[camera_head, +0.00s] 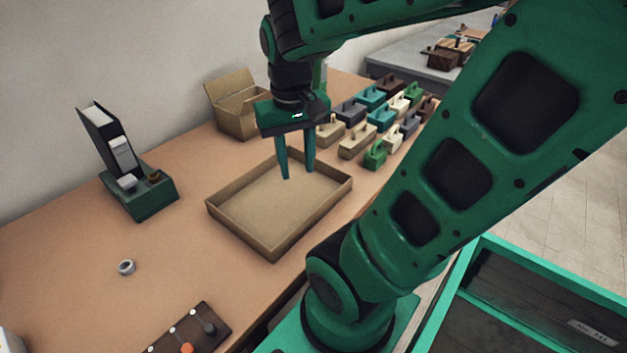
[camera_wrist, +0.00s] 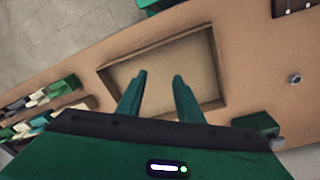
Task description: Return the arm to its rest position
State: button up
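My green arm reaches across the right of the head view and bends over the table (camera_head: 75,235). My gripper (camera_head: 298,178) points down above the shallow tan tray (camera_head: 240,249), over its far part. Its two green fingers stand apart with nothing between them. In the wrist view the open fingers of my gripper (camera_wrist: 160,75) show over the same tray (camera_wrist: 208,104), and its floor looks empty. The exact height of the fingertips above the tray is hard to tell.
Several small handled blocks (camera_head: 375,155) stand in rows right of the tray. An open cardboard box (camera_head: 236,120) stands behind it. A green stand with a black binder (camera_head: 140,195), a metal ring (camera_head: 126,267) and a dark board with knobs (camera_head: 190,335) are to the left.

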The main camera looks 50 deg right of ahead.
jog(key=s+f+y, duration=0.1)
jog(key=s+f, duration=0.1)
jog(key=s, duration=0.4)
jog(key=shift+a, duration=0.15)
jog(key=shift+g, duration=0.3)
